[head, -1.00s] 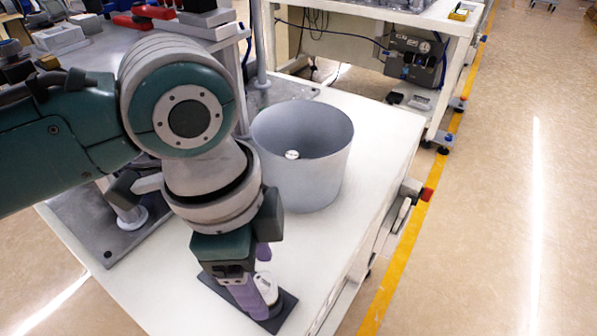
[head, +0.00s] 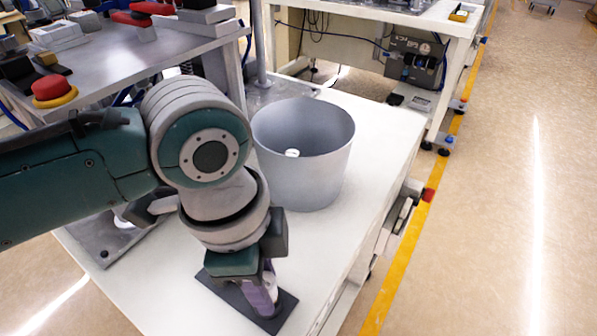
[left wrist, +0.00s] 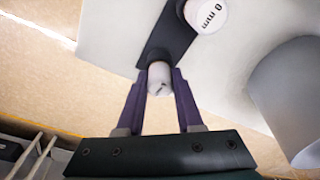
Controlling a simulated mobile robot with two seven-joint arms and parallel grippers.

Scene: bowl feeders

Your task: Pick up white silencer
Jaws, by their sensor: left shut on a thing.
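A white silencer (left wrist: 160,78), a small cylinder with a dark mark on its top, stands between the purple fingers of my left gripper (head: 263,297) in the left wrist view. The gripper is shut on it, low over a dark plate (head: 222,288). A second white cylinder (left wrist: 206,14), marked "8 mm", stands farther along the same plate (left wrist: 166,38) in the wrist view. In the head view the gripper hides most of the cylinders; only a white part (head: 270,282) shows beside the fingers. My right gripper is in neither view.
A large grey bowl (head: 310,180) stands on the white table (head: 375,140), behind the plate, with a small white piece (head: 292,153) inside. A grey workbench (head: 95,75) with a red-and-yellow button is at the left. The table's right front is clear.

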